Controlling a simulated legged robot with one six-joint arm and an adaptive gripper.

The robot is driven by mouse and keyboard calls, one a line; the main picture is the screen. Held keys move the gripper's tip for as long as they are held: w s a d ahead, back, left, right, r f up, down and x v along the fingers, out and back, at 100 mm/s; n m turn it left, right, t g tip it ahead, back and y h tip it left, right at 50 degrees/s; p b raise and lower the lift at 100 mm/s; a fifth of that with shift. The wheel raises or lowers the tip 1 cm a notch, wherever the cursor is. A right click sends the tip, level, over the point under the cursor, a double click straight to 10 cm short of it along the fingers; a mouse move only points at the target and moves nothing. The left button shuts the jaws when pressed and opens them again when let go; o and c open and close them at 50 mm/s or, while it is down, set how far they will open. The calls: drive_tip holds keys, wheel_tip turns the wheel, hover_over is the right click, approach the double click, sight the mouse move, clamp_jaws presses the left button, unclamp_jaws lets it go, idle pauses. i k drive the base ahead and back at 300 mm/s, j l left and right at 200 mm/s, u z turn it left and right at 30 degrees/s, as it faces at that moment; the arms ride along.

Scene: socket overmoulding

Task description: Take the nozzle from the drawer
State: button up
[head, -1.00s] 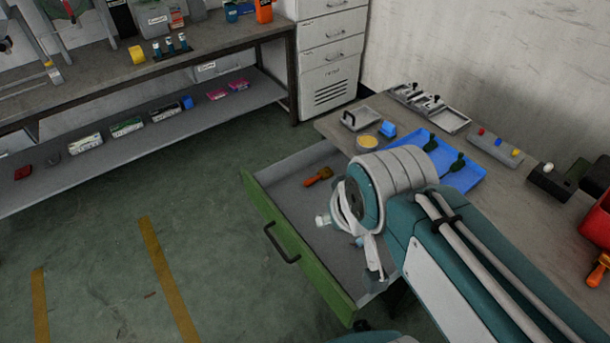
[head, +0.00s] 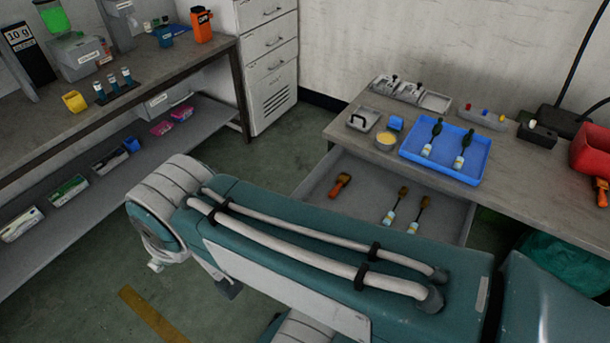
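The open grey drawer (head: 320,172) under the right-hand table holds an orange-brown piece (head: 341,184) on its left. Two slim items with brown heads and pale labelled ends, one on the left (head: 391,211) and one on the right (head: 420,212), lie on its right. I cannot tell for sure which of these is the nozzle. My arm crosses in front of the drawer and hides its front and handle. My gripper is not clearly seen; its fingers are hidden behind or below my arm.
On the table (head: 350,140), a blue tray (head: 412,154) holds two dark-green-headed items. A yellow-filled dish (head: 387,139) stands beside it. A left workbench (head: 190,70) and a white drawer cabinet (head: 268,60) stand behind. Green floor (head: 215,150) lies open between.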

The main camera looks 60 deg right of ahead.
sight(344, 179)
drive_tip(key=i+z, duration=0.4)
drive_tip(key=i+j+z, duration=0.1)
drive_tip(key=i+z, duration=0.25)
drive_tip(key=i+j+z, duration=0.25)
drive_tip(key=i+z, duration=0.15)
drive_tip(key=i, duration=0.15)
drive_tip(key=i+z, duration=0.15)
drive_tip(key=z, duration=0.25)
drive_tip(key=i+z, duration=0.15)
drive_tip(key=z, duration=0.25)
drive_tip(key=i+z, duration=0.15)
drive_tip(key=z, duration=0.25)
drive_tip(key=i+j+z, duration=0.1)
drive_tip(key=z, duration=0.3)
drive_tip(key=i+j+z, duration=0.1)
drive_tip(key=i+z, duration=0.25)
drive_tip(key=i+j+z, duration=0.1)
drive_tip(key=z, duration=0.3)
drive_tip(key=i+j+z, duration=0.35)
drive_tip(key=k+l, duration=0.05)
drive_tip(key=l, duration=0.05)
